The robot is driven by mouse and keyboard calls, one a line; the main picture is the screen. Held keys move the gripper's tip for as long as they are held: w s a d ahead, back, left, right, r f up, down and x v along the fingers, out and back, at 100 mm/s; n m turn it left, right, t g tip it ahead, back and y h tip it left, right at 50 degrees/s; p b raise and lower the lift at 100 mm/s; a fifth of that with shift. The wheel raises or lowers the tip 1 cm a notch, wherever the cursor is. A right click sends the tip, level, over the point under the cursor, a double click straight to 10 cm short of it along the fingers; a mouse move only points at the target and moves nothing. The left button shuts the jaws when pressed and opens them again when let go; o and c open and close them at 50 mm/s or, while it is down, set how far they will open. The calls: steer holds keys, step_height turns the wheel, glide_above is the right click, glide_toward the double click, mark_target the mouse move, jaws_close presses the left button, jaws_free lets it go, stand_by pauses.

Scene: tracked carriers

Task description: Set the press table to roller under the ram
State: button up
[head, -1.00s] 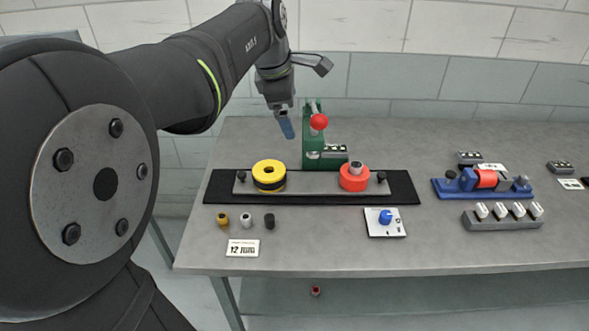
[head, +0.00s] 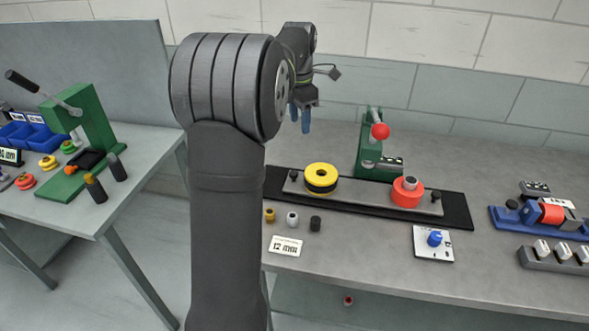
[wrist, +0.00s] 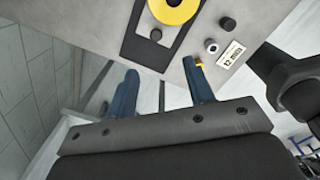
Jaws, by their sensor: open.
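In the head view, a green press (head: 368,155) with a red ball on its lever stands at the back of the right bench. In front of it, a grey plate (head: 365,196) lies on a black track (head: 456,210). A yellow ring-shaped roller (head: 321,177) sits on the plate's left part and a red roller (head: 407,192) on its right part, beside the press. A blue knob (head: 434,238) stands on a white panel in front. My gripper (head: 300,119) is open and empty, above and left of the yellow roller. The wrist view shows its fingers (wrist: 160,88) apart.
Small yellow, white and black pieces (head: 292,219) and a 12 mm card (head: 286,245) lie at the front edge. A blue fixture (head: 545,216) stands at right. On a left table, a larger green press (head: 93,130) stands beside blue bins (head: 28,135).

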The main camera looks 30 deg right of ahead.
steer(key=w+f+n, duration=0.1)
steer(key=w, duration=0.1)
glide_toward(294, 173)
step_height(294, 173, down, 8)
steer(key=shift+w+d+f, duration=0.15)
steer(key=shift+f, duration=0.1)
